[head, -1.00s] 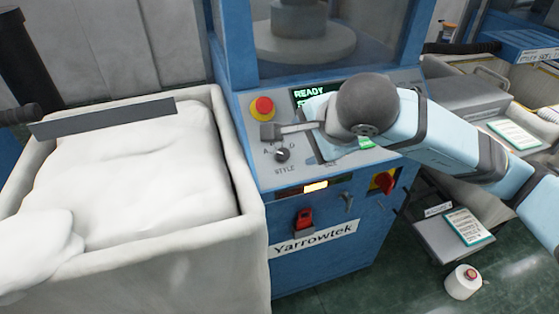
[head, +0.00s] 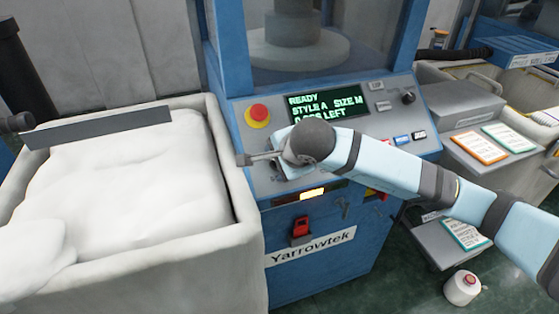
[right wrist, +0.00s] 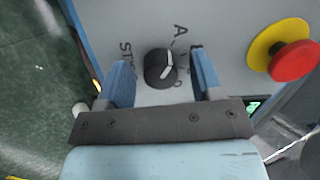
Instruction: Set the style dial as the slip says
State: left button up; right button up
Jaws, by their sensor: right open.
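The style dial (right wrist: 160,68), a black round knob with a white pointer mark, sits on the grey panel in the right wrist view. Its mark appears turned toward the upper side, near the letter A. My right gripper (right wrist: 162,78) is open, with one blue finger on each side of the dial; I cannot tell whether they touch it. In the head view my right gripper (head: 254,159) covers the dial. The green display (head: 325,106) reads READY, STYLE A, SIZE M. An orange-edged slip (head: 480,147) and a green-edged slip (head: 509,138) lie at right, their text too small to read.
A red stop button (head: 258,113) on a yellow base is close to my right gripper. More knobs and buttons (head: 408,97) line the panel's right. A large bin of white material (head: 238,214) stands at left. A yarn cone (head: 462,288) stands on the floor.

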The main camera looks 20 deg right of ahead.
jog(key=c, duration=0.9)
